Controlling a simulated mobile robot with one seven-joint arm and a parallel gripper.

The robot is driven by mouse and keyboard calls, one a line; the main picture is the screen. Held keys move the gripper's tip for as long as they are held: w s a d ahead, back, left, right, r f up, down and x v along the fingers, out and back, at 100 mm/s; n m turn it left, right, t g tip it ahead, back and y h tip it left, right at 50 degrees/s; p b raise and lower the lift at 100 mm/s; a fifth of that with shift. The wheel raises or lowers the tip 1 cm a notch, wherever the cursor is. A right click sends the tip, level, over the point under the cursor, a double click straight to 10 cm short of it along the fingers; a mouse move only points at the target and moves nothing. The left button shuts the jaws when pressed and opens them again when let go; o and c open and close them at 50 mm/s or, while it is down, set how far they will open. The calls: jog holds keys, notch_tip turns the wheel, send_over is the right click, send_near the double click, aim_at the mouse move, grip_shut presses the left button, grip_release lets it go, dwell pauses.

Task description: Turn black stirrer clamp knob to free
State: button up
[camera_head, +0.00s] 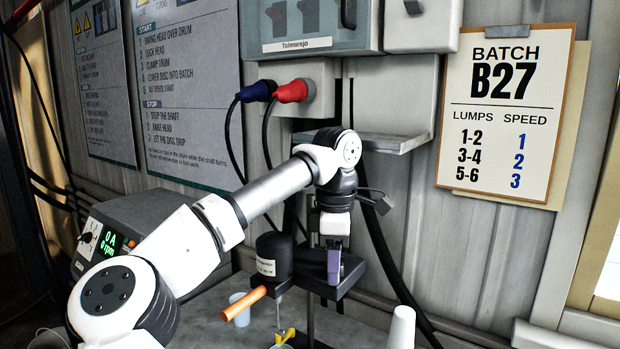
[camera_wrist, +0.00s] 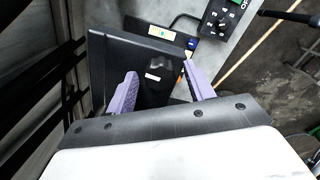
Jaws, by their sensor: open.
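The black stirrer motor (camera_head: 275,262) with a white label stands in the head view, just left of my gripper, beside a black bracket (camera_head: 347,278). My gripper (camera_head: 334,266) points down at this bracket, with purple fingers. In the wrist view my gripper (camera_wrist: 161,70) is open, one purple finger on each side of a small dark knob (camera_wrist: 160,63). The knob sits on a black face near a small white label (camera_wrist: 152,77). Neither finger clearly touches it. The knob is hidden in the head view, and I cannot read its turn position.
A pale cup (camera_head: 239,309), an orange handle (camera_head: 244,303) and white cups (camera_head: 402,328) are on the grey bench. A metal shelf (camera_head: 375,142) and hanging cables are close to my arm.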

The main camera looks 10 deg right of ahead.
jog(key=m, duration=0.5)
jog(key=shift+m, duration=0.4)
jog(key=m, duration=0.6)
jog(key=shift+m, duration=0.4)
notch_tip(320, 180, up, 8)
jog(key=shift+f, duration=0.1)
jog(key=s+d+f+g+h+b, duration=0.1)
jog(key=s+d+f+h+b, duration=0.1)
jog(key=s+d+h, duration=0.45)
jog(key=s+d+r+g+h+b, duration=0.2)
jog(key=s+d+r+g+h, duration=0.15)
jog(key=s+r+h, duration=0.2)
jog(key=s+a+r+n+g+h+b, duration=0.1)
jog(key=s+a+r+g+h, duration=0.2)
jog(key=a, duration=0.6)
jog(key=s+a+r+n+g+h+b, duration=0.1)
jog(key=s+a+r+g+h, duration=0.3)
jog(key=a, duration=0.5)
jog(key=shift+s+a+r+n+h, duration=0.3)
jog(key=shift+s+r+h, duration=0.5)
jog(key=shift+s+r, duration=0.65)
jog(key=shift+w+r, duration=0.15)
